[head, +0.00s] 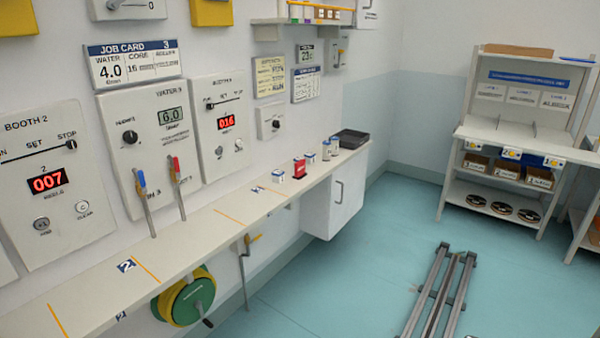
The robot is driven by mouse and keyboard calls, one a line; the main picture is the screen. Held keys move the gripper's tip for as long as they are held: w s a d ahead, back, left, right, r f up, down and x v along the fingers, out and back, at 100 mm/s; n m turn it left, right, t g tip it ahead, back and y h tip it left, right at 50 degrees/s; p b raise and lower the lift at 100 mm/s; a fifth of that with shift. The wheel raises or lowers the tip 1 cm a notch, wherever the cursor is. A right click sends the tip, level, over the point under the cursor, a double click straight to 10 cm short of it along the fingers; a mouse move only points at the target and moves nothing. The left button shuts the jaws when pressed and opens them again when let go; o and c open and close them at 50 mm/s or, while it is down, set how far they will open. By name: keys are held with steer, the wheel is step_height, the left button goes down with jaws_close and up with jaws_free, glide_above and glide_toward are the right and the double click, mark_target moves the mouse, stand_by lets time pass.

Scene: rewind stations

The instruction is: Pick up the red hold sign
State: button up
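A small red block-like object (299,167), which looks like the red hold sign, stands on the long wall shelf (225,213). It is right of the middle of the head view, between small white-and-blue containers. Its lettering is too small to read. My gripper is not in view.
Small containers (278,176) (326,151) stand close on both sides of the red object. A black tray (351,138) lies at the shelf's far end. Levers (142,190) rise near the wall panels. Floor rails (437,295) run at lower right; a shelving unit (515,135) stands behind.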

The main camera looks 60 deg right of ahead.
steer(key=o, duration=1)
